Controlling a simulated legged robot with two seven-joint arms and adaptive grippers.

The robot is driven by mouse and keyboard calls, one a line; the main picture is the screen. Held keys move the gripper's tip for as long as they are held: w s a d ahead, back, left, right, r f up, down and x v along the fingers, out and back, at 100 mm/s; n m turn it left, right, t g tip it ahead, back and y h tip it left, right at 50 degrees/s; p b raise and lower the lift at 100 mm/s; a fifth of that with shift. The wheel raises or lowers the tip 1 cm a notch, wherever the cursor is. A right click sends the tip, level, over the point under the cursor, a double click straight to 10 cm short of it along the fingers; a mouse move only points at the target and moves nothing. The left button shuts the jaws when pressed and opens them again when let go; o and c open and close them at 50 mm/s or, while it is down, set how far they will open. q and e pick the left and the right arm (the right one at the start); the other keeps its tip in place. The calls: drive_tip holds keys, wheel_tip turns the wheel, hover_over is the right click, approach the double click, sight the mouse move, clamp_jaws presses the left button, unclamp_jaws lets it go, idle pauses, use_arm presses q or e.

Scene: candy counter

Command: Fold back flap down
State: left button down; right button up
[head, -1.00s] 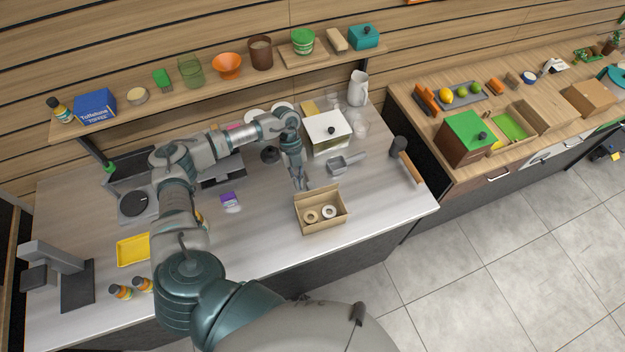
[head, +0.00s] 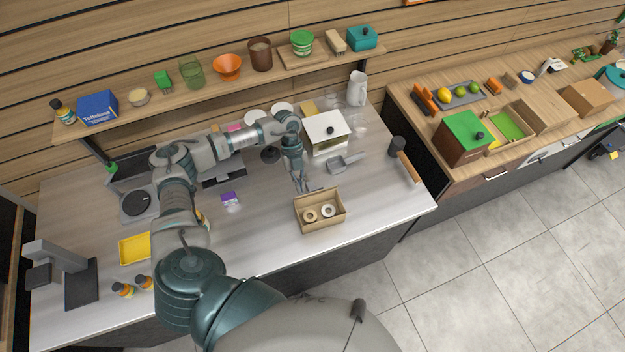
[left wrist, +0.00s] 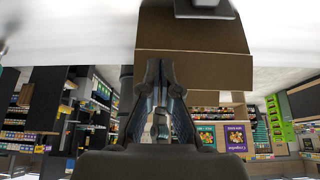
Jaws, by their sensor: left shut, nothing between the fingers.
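A small open cardboard box (head: 322,224) stands near the front edge of the counter, with two pale rings (head: 328,210) inside. My left gripper (head: 304,188) points down just behind the box, close to its back edge. It is shut and empty. I cannot tell whether the fingers touch the back flap, and the flap's exact angle is unclear. My right gripper is not in view.
A grey scoop (head: 343,163) and a white bin with a dark knob (head: 326,143) stand behind the box. The counter right of the box is clear.

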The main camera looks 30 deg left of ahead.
use_arm(q)
drive_tip(key=shift+s+d+r, duration=0.1)
drive_tip(key=shift+d+r, duration=0.05)
drive_tip(key=shift+d, duration=0.25)
drive_tip(key=shift+d+r, duration=0.1)
drive_tip(key=shift+d, duration=0.4)
drive_tip(key=shift+s+d+p, duration=0.2)
drive_tip(key=shift+s+p, duration=0.05)
drive_tip(key=shift+p, duration=0.2)
drive_tip(key=shift+s+d+f, duration=0.2)
drive_tip(key=shift+s+f, duration=0.1)
drive_tip(key=shift+f, duration=0.1)
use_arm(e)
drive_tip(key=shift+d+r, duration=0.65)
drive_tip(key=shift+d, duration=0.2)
use_arm(q)
drive_tip(key=shift+s+f, duration=0.1)
